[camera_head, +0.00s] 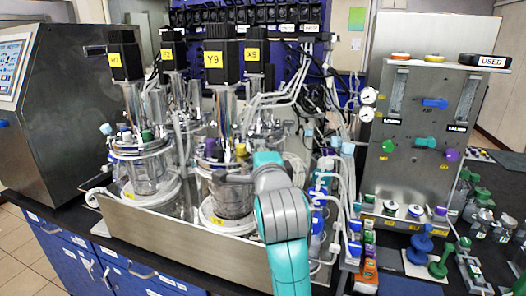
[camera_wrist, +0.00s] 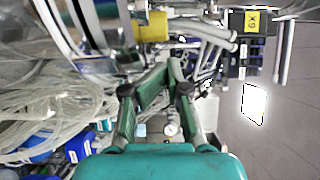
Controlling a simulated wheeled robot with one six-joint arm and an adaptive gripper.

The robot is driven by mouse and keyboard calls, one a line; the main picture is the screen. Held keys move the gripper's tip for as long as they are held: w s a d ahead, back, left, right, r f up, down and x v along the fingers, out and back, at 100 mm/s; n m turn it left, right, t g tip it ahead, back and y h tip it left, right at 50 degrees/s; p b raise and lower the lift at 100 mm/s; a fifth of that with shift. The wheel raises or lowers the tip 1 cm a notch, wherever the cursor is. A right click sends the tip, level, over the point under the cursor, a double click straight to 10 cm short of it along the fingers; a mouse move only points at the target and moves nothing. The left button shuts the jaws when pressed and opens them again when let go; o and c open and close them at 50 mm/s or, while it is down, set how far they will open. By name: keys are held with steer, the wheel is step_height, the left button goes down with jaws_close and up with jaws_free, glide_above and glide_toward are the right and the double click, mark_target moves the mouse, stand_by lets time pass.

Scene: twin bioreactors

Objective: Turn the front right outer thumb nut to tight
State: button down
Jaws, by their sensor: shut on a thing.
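The front right bioreactor (camera_head: 228,196) stands behind my arm, under the black motor marked Y9 (camera_head: 220,60). My gripper (camera_wrist: 167,70) is at its head plate, with the fingers closed in on a small thing. The arm's wrist covers the right side of this head plate in the head view, so the outer thumb nut there is hidden. In the wrist view the two green fingers nearly meet. The thing between their tips is too small and covered to make out, and I cannot tell how far the nut is turned.
A yellow cap (camera_wrist: 152,27) lies just beyond the fingertips in the wrist view. Clear tubing (camera_wrist: 45,110) runs close on the left. The other bioreactor (camera_head: 143,172) stands to the left. A steel gas panel (camera_head: 425,125) stands to the right. The metal tray's front wall (camera_head: 165,236) is below.

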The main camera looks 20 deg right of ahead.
steer(key=shift+s+d+f, duration=0.15)
steer(key=shift+s+d, duration=0.15)
stand_by(0.4)
